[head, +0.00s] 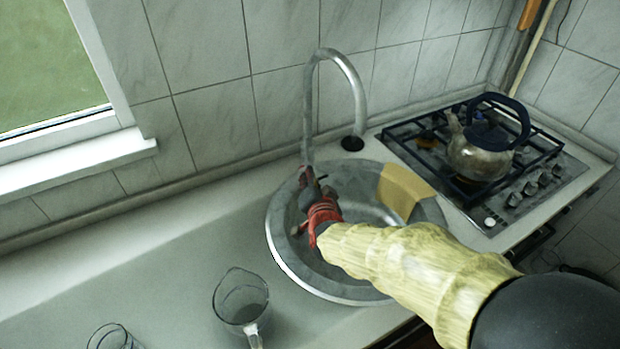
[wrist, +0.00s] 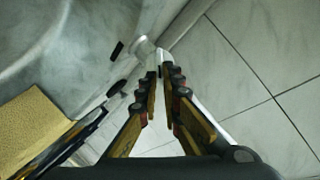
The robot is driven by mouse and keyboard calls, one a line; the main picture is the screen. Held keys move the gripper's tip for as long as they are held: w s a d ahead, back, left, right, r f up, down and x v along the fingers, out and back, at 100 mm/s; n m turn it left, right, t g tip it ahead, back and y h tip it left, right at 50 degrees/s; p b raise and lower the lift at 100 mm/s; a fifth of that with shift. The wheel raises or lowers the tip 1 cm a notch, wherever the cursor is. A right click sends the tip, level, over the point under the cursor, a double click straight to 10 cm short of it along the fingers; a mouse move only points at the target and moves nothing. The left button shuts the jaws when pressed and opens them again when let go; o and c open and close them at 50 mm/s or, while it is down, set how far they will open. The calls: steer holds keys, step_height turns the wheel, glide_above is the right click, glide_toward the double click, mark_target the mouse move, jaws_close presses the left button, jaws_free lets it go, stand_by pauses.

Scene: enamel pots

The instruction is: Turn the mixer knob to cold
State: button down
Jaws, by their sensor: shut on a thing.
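The mixer tap (head: 308,105) is a grey gooseneck standing at the back rim of the round sink (head: 285,262). My gripper (head: 308,180) reaches over the sink to the foot of the tap. In the wrist view my gripper's fingers (wrist: 160,74) converge at the tips on a small pale part, apparently the mixer knob (wrist: 158,57), beside the pale tap base (wrist: 142,47). The fingers and wrist hide the knob in the head view. Its angle cannot be made out.
A kettle (head: 478,158) stands on the gas hob (head: 543,172) at right. A glass jug (head: 240,298) and a glass (head: 112,338) stand on the front counter. The left counter (head: 120,250) is clear.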

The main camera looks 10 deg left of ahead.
steer(key=c, duration=2.1)
jaws_free()
steer(key=shift+o, duration=0.6)
steer(key=v, duration=1.2)
steer(key=shift+f, duration=0.1)
